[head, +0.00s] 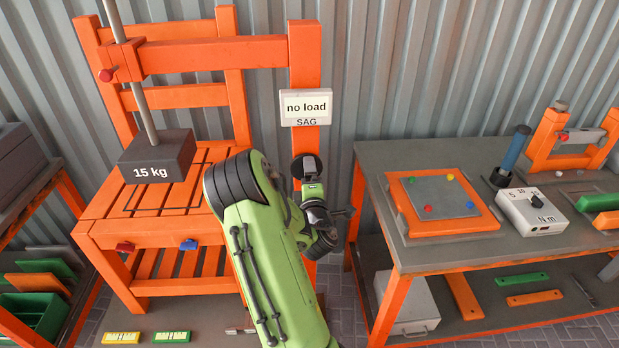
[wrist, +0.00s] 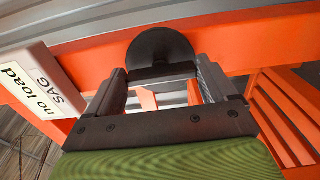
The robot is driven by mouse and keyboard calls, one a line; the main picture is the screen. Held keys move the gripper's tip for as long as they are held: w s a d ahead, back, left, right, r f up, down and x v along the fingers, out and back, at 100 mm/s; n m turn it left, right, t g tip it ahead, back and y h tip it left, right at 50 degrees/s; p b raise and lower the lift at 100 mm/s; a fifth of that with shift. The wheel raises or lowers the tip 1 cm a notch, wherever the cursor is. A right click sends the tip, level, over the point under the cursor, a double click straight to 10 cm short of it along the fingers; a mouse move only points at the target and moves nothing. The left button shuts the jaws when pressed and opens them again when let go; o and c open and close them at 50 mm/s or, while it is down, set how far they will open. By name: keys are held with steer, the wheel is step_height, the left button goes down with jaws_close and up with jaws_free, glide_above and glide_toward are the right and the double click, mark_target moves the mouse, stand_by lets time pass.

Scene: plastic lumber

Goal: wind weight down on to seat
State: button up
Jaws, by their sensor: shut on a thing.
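The dark weight (head: 157,158), marked "15 kg", hangs upright on a grey rod (head: 134,75) over the slatted orange seat (head: 150,213) of the chair. I cannot make out the gap beneath it, but the display (head: 306,107) reads "no load SAG". A dark round wheel (head: 307,167) is on the orange post below the display; it also shows in the wrist view (wrist: 162,48). My gripper (wrist: 162,76) is shut on the wheel's dark grip part, one finger on each side. In the head view my green arm hides part of the seat's right side.
An orange frame (head: 215,55) carries the rod. A bench (head: 375,165) at right holds an orange-framed panel (head: 440,205), a white meter box (head: 532,212) and a clamp frame (head: 565,140). A rack with bins (head: 40,310) stands at left. A corrugated wall closes the back.

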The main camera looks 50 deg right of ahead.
steer(key=n+p, duration=0.2)
steer(key=n, duration=0.8)
steer(key=n+p, duration=0.2)
steer(key=n, duration=0.8)
steer(key=n+p, duration=0.2)
steer(key=n, duration=0.8)
steer(key=shift+w+a+r+n, duration=0.1)
steer(key=shift+w+a+n, duration=0.2)
steer(key=shift+w, duration=0.05)
stand_by(0.6)
stand_by(0.4)
steer(key=o, duration=0.8)
steer(key=shift+o, duration=0.2)
